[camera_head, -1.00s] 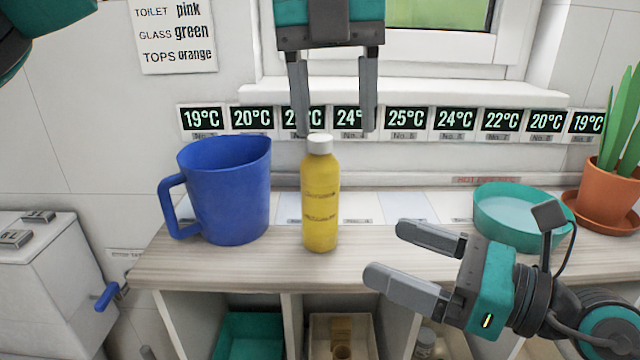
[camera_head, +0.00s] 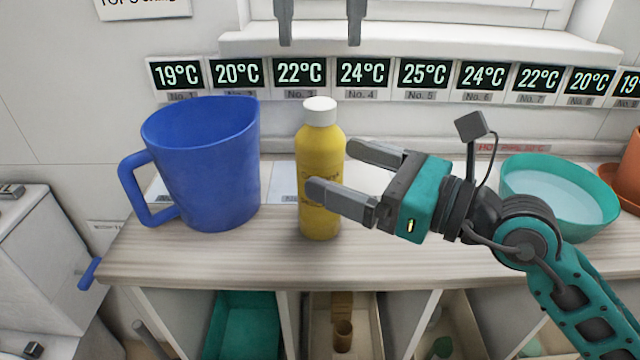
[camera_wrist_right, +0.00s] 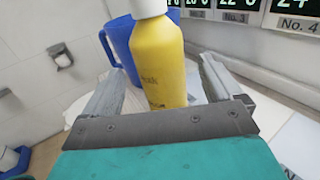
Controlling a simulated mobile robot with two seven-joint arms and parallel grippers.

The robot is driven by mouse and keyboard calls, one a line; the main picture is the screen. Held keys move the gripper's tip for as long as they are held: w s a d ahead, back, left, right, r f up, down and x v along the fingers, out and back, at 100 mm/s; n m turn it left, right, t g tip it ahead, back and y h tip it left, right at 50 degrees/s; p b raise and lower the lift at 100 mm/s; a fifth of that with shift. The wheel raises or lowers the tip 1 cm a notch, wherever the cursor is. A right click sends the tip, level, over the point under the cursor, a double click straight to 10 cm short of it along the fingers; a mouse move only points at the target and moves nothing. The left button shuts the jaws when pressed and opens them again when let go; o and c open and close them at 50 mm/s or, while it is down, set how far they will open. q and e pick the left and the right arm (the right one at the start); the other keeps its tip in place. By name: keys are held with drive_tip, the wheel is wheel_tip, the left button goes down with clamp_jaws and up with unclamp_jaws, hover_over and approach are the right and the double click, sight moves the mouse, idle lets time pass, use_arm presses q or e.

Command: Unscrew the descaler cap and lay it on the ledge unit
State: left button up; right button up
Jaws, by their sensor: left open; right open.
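The yellow descaler bottle (camera_head: 319,150) stands upright on the ledge unit (camera_head: 235,262), with its white cap (camera_head: 320,111) on top. My right gripper (camera_head: 328,168) is open, its two fingers reaching to the bottle from the right at mid-height. In the right wrist view the bottle (camera_wrist_right: 158,65) stands between the two open fingers, and the lower part of its cap (camera_wrist_right: 150,8) shows at the top edge. I cannot tell whether the fingers touch it. My left gripper (camera_head: 319,40) is open and empty above and behind the cap; only its fingertips show.
A blue jug (camera_head: 205,165) stands close left of the bottle. A teal bowl (camera_head: 555,205) and an orange pot (camera_head: 632,165) stand at the right. Temperature displays (camera_head: 361,75) line the wall behind. Bins fill the compartments below. The ledge's front left is clear.

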sight(307, 156)
drive_tip(key=x, duration=0.6)
